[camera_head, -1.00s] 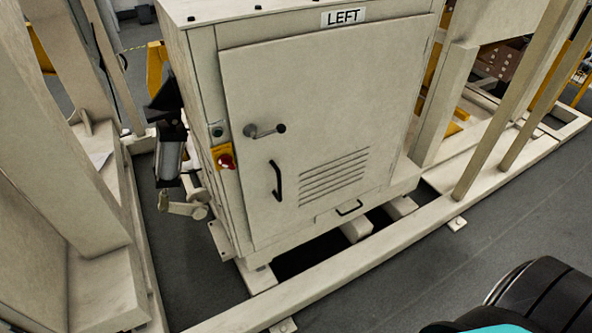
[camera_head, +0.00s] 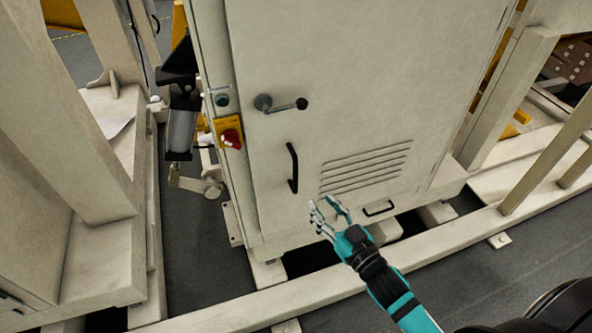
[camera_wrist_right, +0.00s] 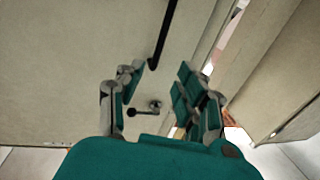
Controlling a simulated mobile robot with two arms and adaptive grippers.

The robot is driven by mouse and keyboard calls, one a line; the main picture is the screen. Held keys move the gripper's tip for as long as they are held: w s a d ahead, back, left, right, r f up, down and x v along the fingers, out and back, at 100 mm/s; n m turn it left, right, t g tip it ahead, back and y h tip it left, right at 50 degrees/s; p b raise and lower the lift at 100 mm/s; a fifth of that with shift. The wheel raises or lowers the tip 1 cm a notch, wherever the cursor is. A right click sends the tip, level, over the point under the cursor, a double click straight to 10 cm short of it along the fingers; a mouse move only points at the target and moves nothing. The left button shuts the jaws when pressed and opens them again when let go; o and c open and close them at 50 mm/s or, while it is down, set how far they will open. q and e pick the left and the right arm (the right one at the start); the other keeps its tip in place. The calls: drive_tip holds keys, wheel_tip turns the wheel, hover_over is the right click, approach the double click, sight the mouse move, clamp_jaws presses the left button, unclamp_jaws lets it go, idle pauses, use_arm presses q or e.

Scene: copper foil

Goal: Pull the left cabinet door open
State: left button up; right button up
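The left cabinet door (camera_head: 360,90) is a beige panel that looks shut. It has a black vertical bar handle (camera_head: 293,168) at its lower left and a grey lever latch (camera_head: 282,104) above that. My right gripper (camera_head: 328,208) is open and empty, just below and right of the bar handle, apart from it. In the right wrist view the open fingers (camera_wrist_right: 155,92) point toward the door, with the black bar handle (camera_wrist_right: 163,38) above them and the lever latch (camera_wrist_right: 146,109) seen between them. My left gripper is not in view.
A red knob on a yellow plate (camera_head: 230,136) and a green button (camera_head: 222,99) sit on the frame left of the door. Vent slats (camera_head: 365,168) and a small lower handle (camera_head: 379,208) are on the right. A beige floor beam (camera_head: 250,305) runs in front.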

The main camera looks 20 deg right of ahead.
hover_over(295, 190)
drive_tip(key=shift+w+d+f, duration=0.1)
drive_tip(key=shift+w+d, duration=0.05)
drive_tip(key=shift+w, duration=0.1)
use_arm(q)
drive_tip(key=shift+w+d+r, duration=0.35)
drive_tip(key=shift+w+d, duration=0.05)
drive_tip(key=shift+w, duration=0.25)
use_arm(e)
drive_tip(key=shift+c, duration=0.4)
clamp_jaws()
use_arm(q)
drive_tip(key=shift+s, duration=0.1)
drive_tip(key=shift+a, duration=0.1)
